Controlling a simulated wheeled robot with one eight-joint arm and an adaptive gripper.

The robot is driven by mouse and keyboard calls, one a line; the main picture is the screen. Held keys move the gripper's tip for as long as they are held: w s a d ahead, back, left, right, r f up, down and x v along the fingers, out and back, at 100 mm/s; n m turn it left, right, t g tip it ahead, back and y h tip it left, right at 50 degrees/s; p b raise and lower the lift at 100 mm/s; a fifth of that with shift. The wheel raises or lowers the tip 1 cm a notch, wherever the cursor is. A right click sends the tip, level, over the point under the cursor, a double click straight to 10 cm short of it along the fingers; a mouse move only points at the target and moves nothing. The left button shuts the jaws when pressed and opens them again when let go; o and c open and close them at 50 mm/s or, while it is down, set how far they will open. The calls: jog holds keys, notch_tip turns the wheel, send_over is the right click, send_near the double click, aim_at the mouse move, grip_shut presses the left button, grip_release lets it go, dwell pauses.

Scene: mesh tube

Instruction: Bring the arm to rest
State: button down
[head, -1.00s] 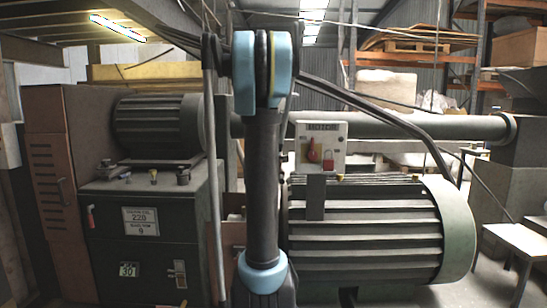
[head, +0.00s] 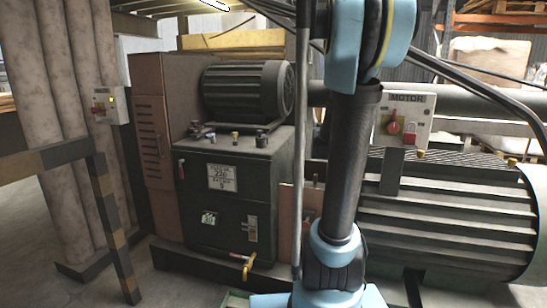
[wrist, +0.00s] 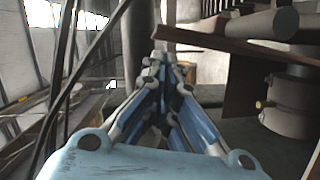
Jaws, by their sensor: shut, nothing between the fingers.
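My gripper (wrist: 168,64) shows in the wrist view, its blue and grey fingers drawn together at the tips, shut and empty. It is clear of the pipes and beams around it, as far as I can tell. In the head view my own arm stands upright, with blue joints and a dark tube, in front of the machinery. My gripper does not show in the head view.
Behind my arm are a large ribbed motor (head: 450,225) and a switch box (head: 405,120) with a red knob and padlock. A dark cabinet (head: 237,190) stands left of it. A striped barrier (head: 113,225) and thick columns (head: 55,130) are at far left.

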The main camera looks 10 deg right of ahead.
jog(key=s+a+f+m+g+y, duration=0.2)
jog(key=s+a+f, duration=0.5)
jog(key=s, duration=0.4)
jog(key=s+a+f+m+g+y, duration=0.3)
jog(key=s+a+f+g+y, duration=0.2)
jog(key=s, duration=0.7)
jog(key=s+a+f+m+g+y, duration=0.2)
jog(key=s+a+f+g+y, duration=0.1)
jog(key=s+a+f, duration=0.7)
notch_tip(320, 180, down, 3)
jog(key=shift+s+f+m+g+y, duration=0.1)
jog(key=shift+s+m+g+y, duration=0.2)
jog(key=shift+s+g, duration=0.55)
jog(key=shift+s, duration=0.15)
